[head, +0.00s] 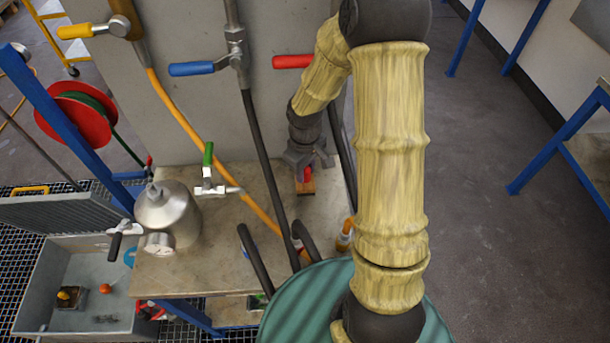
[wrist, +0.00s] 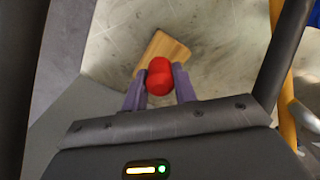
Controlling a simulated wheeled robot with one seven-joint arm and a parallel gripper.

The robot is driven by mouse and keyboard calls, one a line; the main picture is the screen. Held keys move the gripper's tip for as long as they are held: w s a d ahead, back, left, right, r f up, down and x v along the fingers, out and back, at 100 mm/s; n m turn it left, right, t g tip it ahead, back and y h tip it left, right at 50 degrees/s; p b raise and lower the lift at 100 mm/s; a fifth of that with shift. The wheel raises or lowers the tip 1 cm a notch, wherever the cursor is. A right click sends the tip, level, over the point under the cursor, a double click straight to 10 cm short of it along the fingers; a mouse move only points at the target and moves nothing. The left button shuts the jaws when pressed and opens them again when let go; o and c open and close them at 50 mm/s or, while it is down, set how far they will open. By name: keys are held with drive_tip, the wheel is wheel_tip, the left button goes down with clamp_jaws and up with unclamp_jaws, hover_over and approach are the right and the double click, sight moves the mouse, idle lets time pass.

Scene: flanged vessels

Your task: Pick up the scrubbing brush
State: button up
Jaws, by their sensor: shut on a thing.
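The scrubbing brush (wrist: 172,52) shows in the wrist view as a pale wooden block with a rounded red knob. The two purple fingers of my gripper (wrist: 159,78) are shut on the red knob, one on each side. In the head view my gripper (head: 306,172) points down over the bench, and the brush's wooden block (head: 306,188) shows just below it. The fingers hide part of the brush. I cannot tell whether the block touches the bench top or hangs just above it.
The bench (head: 215,262) carries a steel vessel (head: 168,215) with a gauge and a green-handled valve (head: 208,172). A grey panel behind holds blue (head: 192,69) and red (head: 291,62) handled valves. Dark hoses and an orange hose (head: 180,120) run close to my gripper. Open floor lies right.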

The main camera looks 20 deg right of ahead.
drive_tip(key=s+d+b, duration=0.1)
drive_tip(key=s+d, duration=0.3)
drive_tip(key=d, duration=1.3)
drive_tip(key=shift+d+r, duration=0.15)
drive_tip(key=shift+d, duration=0.15)
drive_tip(key=o, duration=0.3)
drive_tip(key=shift+c, duration=0.5)
